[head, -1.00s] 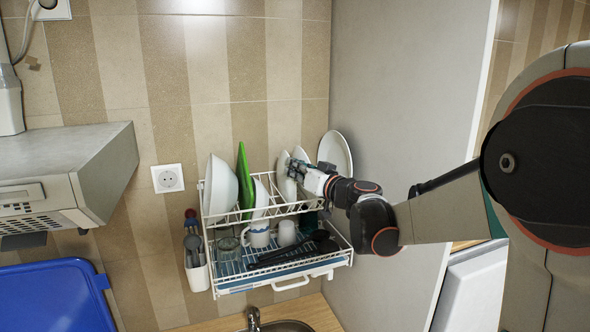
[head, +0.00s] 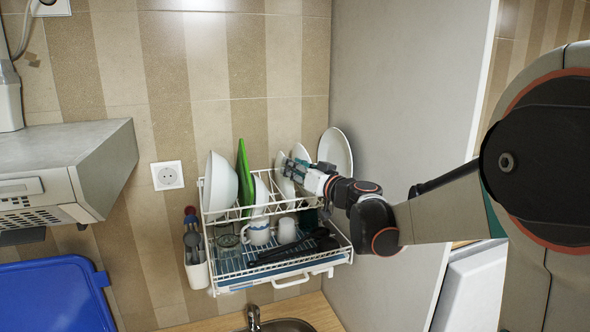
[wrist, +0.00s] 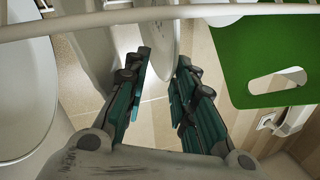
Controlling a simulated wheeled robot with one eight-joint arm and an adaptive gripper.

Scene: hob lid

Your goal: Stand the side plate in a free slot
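The side plate (head: 284,181) looks to be the white plate standing on edge in the upper tier of the dish rack (head: 305,207). My gripper (head: 297,167) is at the rack's right part. In the wrist view, my gripper (wrist: 163,58) has its fingers spread, with the edge of this plate (wrist: 161,35) between them and gaps visible. Another white plate (head: 300,154) stands just to the right of it; it shows outside the left finger in the wrist view (wrist: 92,50). The lower edge of the side plate is partly hidden by rack wires.
A green board (head: 244,178) and a white bowl (head: 220,186) stand left in the rack. A larger plate (head: 336,150) stands at its right end, near the grey side panel (head: 390,90). A mug (head: 257,232) and dark utensils sit on the lower tier.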

